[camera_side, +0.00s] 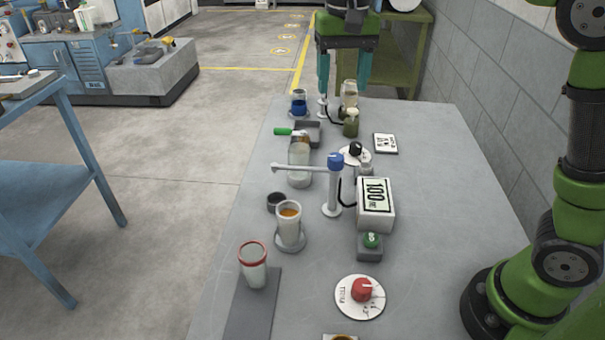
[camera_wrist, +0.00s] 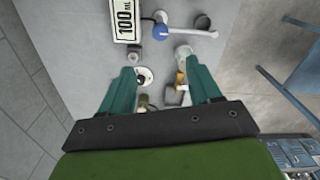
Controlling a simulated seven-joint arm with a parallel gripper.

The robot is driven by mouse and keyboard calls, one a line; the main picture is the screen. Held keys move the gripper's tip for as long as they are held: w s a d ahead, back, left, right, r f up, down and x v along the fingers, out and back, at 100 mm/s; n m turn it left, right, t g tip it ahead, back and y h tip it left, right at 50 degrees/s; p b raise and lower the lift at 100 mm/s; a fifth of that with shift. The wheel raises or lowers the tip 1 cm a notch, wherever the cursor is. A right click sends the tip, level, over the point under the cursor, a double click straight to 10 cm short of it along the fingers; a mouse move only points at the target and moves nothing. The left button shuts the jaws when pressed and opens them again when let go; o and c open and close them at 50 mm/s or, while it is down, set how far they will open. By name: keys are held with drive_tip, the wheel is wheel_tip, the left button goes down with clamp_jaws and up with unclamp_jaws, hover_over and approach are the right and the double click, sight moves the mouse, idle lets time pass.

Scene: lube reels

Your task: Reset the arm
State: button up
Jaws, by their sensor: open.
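My gripper (camera_side: 344,88) is open and empty, with two teal fingers pointing down. In the side view it hangs at the far end of the grey worktable (camera_side: 440,250). A blue-filled jar (camera_side: 299,104) and a dark green bottle (camera_side: 351,124) stand near it. In the wrist view the fingers (camera_wrist: 162,88) are spread wide, with nothing gripped between them. Whether a fingertip touches anything cannot be told.
A display box (camera_side: 377,206) reading 100 mL, a tap with a blue top (camera_side: 335,161), a glass jar (camera_side: 299,164), an amber-filled cup (camera_side: 289,222), a red-rimmed cup (camera_side: 253,266) and a red knob (camera_side: 362,289) crowd the table. A block wall (camera_side: 490,130) runs along the right.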

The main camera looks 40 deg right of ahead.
drive_tip(key=shift+r, duration=0.1)
drive_tip(key=s+d+f+n+t+y, duration=0.1)
drive_tip(key=s+f+t, duration=0.2)
drive_tip(key=s, duration=0.5)
drive_tip(key=s+d+f+n+t+y, duration=0.1)
drive_tip(key=s+f+t, duration=0.2)
drive_tip(key=s, duration=0.6)
drive_tip(key=shift+d+f+t, duration=0.2)
drive_tip(key=shift+t, duration=0.4)
drive_tip(key=shift+s, duration=0.1)
